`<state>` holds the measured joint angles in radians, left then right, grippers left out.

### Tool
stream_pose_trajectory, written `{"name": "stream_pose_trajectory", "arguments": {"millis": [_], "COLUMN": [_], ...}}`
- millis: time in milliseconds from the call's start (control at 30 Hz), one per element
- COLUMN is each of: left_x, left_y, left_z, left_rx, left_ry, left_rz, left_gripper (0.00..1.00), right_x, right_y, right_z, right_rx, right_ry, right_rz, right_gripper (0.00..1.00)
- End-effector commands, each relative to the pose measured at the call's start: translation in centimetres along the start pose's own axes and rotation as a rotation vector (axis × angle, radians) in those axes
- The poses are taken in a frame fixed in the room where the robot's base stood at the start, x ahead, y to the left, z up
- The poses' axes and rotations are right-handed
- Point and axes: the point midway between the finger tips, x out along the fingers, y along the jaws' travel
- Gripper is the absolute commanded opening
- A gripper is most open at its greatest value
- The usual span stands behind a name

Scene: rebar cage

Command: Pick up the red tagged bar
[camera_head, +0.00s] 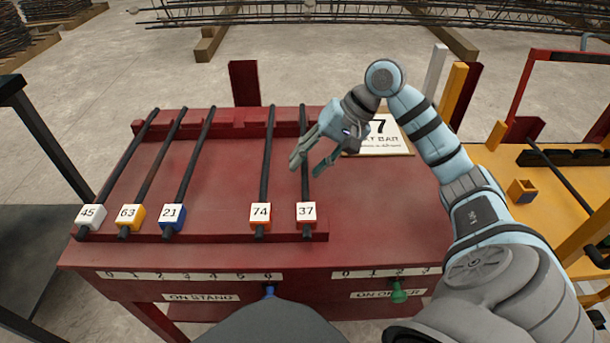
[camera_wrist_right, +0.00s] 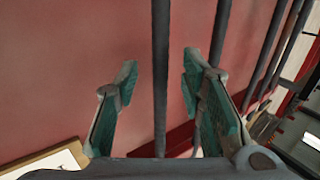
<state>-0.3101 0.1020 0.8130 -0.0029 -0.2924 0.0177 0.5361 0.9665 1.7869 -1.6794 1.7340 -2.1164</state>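The red tagged bar (camera_head: 305,185) is a dark bar with a red block numbered 37 at its near end, lying on the red table at the right of the row. My right gripper (camera_head: 308,164) is open above the middle of this bar. In the right wrist view the bar (camera_wrist_right: 160,110) runs between the two spread fingers (camera_wrist_right: 160,75), apart from both. I cannot tell whether the fingertips reach down to its height. My left gripper is not in view.
Bar 74 (camera_head: 266,170) lies close on the left, with an orange tag. Bars 21 (camera_head: 192,170), 63 (camera_head: 155,170) and 45 (camera_head: 122,170) lie further left. A sign board (camera_head: 387,140) stands partly behind my right gripper. The red table (camera_head: 375,225) is clear right of bar 37.

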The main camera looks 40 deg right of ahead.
Motion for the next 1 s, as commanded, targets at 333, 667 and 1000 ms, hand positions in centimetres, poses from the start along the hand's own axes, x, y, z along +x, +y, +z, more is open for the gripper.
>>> {"name": "stream_pose_trajectory", "arguments": {"millis": [333,667,1000], "left_x": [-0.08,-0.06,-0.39], "left_y": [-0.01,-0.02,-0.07], "left_z": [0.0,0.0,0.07], "left_rx": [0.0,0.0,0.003], "left_ry": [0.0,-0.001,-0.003], "left_rz": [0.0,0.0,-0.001], "left_gripper": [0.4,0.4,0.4], "right_x": [-0.11,-0.14,-0.79], "right_y": [-0.05,-0.09,-0.53], "right_z": [-0.02,-0.04,-0.05], "right_rx": [0.0,-0.001,-0.001], "right_ry": [0.001,0.002,0.002], "right_rz": [0.0,-0.001,-0.002], "right_gripper": [0.06,0.0,0.0]}}
